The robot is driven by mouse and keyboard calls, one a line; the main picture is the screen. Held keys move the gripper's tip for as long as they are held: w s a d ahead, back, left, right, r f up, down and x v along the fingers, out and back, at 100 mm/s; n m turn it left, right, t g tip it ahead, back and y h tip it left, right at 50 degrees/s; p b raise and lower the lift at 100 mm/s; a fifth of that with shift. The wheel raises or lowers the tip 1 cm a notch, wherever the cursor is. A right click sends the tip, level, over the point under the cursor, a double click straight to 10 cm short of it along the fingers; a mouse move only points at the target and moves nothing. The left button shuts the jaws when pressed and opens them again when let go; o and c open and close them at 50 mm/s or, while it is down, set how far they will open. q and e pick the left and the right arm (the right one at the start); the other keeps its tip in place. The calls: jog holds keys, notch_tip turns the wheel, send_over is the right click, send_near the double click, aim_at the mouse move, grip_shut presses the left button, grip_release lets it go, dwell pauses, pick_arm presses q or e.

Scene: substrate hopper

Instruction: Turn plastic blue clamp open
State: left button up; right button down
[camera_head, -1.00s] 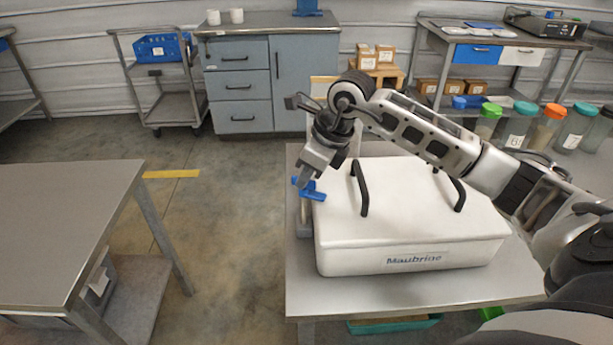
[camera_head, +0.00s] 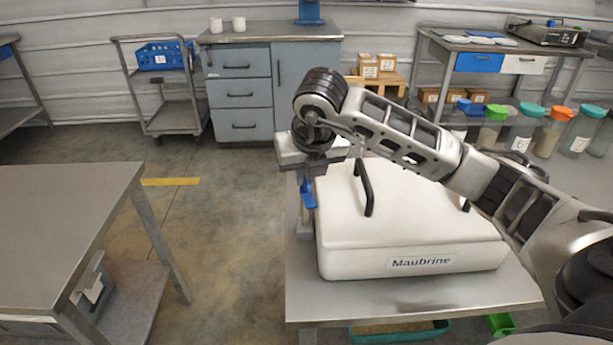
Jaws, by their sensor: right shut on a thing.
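The blue plastic clamp (camera_head: 308,197) is at the left side of the white hopper box (camera_head: 410,225), near its back left corner. It now hangs mostly upright in the picture. My right gripper (camera_head: 307,178) is above the clamp and shut on it, with the wrist covering the clamp's upper part. The fingertips are largely hidden, so the exact grip is unclear. My left gripper is not in view.
The hopper box stands on a metal table (camera_head: 400,297) and has a black handle (camera_head: 364,187) on its lid, close to my right arm. Lidded jars (camera_head: 522,127) stand at the right. Open floor (camera_head: 225,240) lies left of the table.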

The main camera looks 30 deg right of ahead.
jog(key=shift+m+h, duration=0.4)
jog(key=shift+m, duration=0.7)
jog(key=shift+r+m, duration=0.1)
jog(key=shift+m, duration=0.3)
jog(key=c, duration=1.6)
grip_release()
jog(key=shift+o, duration=0.2)
jog(key=shift+b, duration=0.3)
